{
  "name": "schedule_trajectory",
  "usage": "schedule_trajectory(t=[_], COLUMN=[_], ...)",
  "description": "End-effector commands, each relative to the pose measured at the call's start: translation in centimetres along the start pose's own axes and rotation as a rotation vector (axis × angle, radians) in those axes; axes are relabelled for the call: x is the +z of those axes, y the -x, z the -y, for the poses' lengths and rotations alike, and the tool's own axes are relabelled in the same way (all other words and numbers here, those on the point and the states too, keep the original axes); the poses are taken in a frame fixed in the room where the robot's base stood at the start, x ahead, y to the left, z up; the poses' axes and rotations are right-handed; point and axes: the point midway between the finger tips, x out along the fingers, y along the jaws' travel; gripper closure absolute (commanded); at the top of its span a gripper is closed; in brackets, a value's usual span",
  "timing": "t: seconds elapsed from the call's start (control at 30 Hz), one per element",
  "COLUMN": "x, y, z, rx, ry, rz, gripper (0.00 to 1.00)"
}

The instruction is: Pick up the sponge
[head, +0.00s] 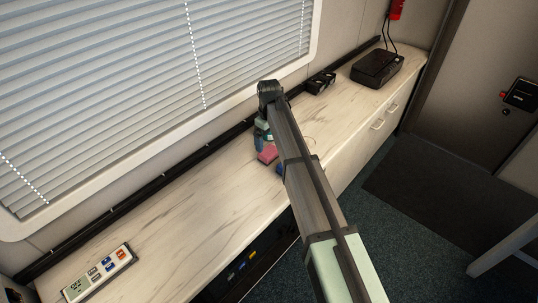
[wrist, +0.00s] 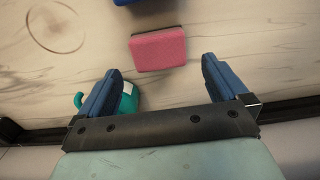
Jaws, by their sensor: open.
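The sponge (wrist: 158,50) is a pink block lying flat on the counter. In the wrist view it sits just beyond the fingertips, roughly midway between them. In the head view the pink sponge (head: 267,154) shows beside my arm, partly hidden by it. My gripper (wrist: 157,80) is open, with its two blue fingers spread apart and nothing between them. In the head view my gripper (head: 262,140) is over the counter, mostly hidden behind my own arm.
A teal mug (wrist: 127,100) stands close by the left finger in the wrist view. A blue object (wrist: 133,2) lies just past the sponge. The wooden counter (head: 190,190) is clear to the left, up to a remote-like device (head: 98,272). A black box (head: 377,68) sits far right.

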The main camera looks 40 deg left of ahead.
Motion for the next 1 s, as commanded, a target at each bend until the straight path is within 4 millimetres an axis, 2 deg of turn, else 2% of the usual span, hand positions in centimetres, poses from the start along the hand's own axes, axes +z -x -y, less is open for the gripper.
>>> schedule_trajectory(t=[0.1, 0.37, 0.7, 0.97, 1.0], x=[0.0, -0.1, -0.2, -0.2, -0.2], y=[-1.6, -2.9, -7.0, -7.3, -7.3], z=[0.0, -0.1, -0.2, -0.2, -0.2], rx=[0.0, 0.0, 0.0, 0.001, 0.001], ry=[0.0, -0.001, -0.001, -0.001, -0.001], rz=[0.0, 0.0, 0.0, -0.001, -0.001], gripper=[0.0, 0.0, 0.0, 0.0, 0.03])
